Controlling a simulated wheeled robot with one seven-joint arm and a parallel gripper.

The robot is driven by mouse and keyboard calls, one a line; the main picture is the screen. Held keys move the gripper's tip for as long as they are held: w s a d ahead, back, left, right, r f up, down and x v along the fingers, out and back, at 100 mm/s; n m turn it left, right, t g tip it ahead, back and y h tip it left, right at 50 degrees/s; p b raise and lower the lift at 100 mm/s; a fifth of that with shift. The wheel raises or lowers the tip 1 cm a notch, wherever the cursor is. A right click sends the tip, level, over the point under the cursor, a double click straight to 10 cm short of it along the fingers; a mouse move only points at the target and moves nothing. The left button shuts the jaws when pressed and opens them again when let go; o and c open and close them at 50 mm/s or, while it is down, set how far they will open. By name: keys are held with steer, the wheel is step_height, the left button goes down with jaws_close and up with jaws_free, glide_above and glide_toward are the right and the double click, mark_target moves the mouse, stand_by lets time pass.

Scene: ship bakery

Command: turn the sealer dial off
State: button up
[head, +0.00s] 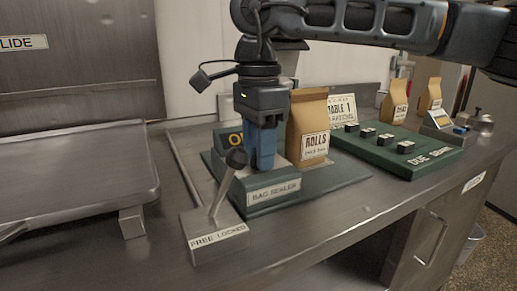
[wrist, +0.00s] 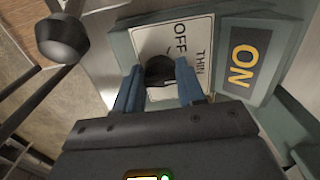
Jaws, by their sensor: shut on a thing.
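The sealer dial (wrist: 159,69) is a dark round knob on a white plate (wrist: 195,40) marked OFF and THIN in the wrist view. My gripper (wrist: 158,80) has its blue fingers on either side of the dial and is shut on it. In the head view, my gripper (head: 263,167) points down onto the green bag sealer (head: 330,180), and its fingers hide the dial. I cannot tell which mark the dial points to. An ON sign (wrist: 243,57) in yellow letters stands beside the plate; part of it also shows in the head view (head: 234,140).
A ball-topped lever (head: 223,185) on a block marked FREE and LOCKED stands close left of my gripper. A paper ROLLS bag (head: 307,122) stands close right. A green board (head: 425,158) with several dark blocks lies farther right. A steel tray (head: 75,170) is at left.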

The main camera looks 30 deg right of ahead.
steer(key=n, duration=0.6)
steer(key=shift+s+n, duration=0.1)
steer(key=shift+n, duration=0.2)
steer(key=n, duration=0.5)
steer(key=shift+d+n, duration=0.1)
steer(key=shift+n, duration=0.2)
steer(key=o, duration=1)
steer(key=shift+s, duration=0.1)
steer(key=shift+o, duration=0.2)
step_height(320, 180, up, 8)
steer(key=shift+f+p, duration=0.1)
steer(key=shift+p, duration=0.55)
steer(key=shift+s, duration=0.1)
